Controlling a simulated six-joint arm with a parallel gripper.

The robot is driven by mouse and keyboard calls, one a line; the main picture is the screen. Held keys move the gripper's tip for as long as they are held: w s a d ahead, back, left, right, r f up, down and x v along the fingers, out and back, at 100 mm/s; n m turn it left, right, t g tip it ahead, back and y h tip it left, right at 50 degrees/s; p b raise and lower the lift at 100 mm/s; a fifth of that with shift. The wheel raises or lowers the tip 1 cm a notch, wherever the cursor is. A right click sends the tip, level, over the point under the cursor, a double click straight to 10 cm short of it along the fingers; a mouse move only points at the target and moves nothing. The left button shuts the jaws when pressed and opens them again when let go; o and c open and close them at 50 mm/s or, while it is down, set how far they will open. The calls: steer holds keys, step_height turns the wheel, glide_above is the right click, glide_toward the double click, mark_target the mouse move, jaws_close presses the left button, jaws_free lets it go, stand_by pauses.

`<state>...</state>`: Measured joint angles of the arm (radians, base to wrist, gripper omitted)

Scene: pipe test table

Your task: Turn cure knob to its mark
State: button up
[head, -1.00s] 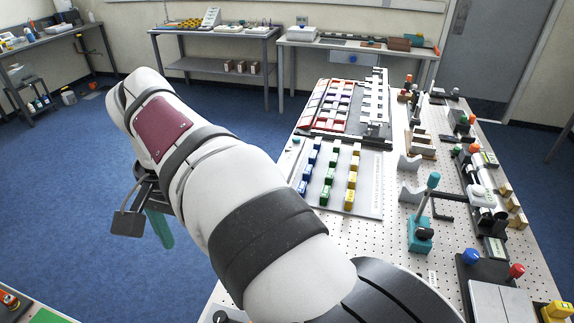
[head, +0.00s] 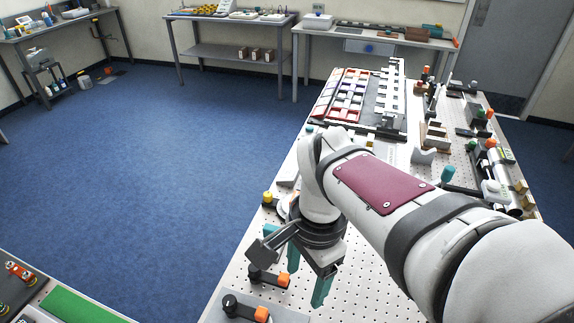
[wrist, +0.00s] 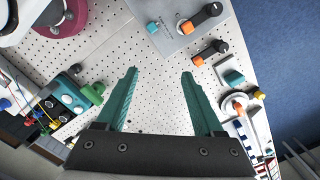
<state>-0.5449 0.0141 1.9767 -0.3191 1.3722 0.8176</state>
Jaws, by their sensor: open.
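My gripper (head: 293,287) is open and empty, its teal fingers pointing down above the near left part of the pegboard. In the wrist view the gripper (wrist: 160,73) has bare pegboard between its fingertips. Two black knobs with orange-tipped pointer arms are near it. One knob (head: 230,302) is on a grey plate and also shows in the wrist view (wrist: 210,13). The other knob (head: 256,274) is partly hidden by my gripper in the head view; the wrist view shows it too (wrist: 220,46). No label or mark is readable, so I cannot tell which is the cure knob.
The pegboard table (head: 372,292) has bare room right of my gripper. A yellow-topped fixture (head: 268,198) stands at its left edge. A tray rack (head: 352,92) and a white holder (head: 424,156) stand farther back. A green mat (head: 75,307) lies on another table at lower left.

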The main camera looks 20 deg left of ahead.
steer(key=m, duration=0.2)
glide_toward(229, 300)
steer(key=shift+t+h, duration=0.3)
steer(key=f, duration=0.9)
steer(key=shift+s+a, duration=0.25)
steer(key=shift+r, duration=0.1)
jaws_close()
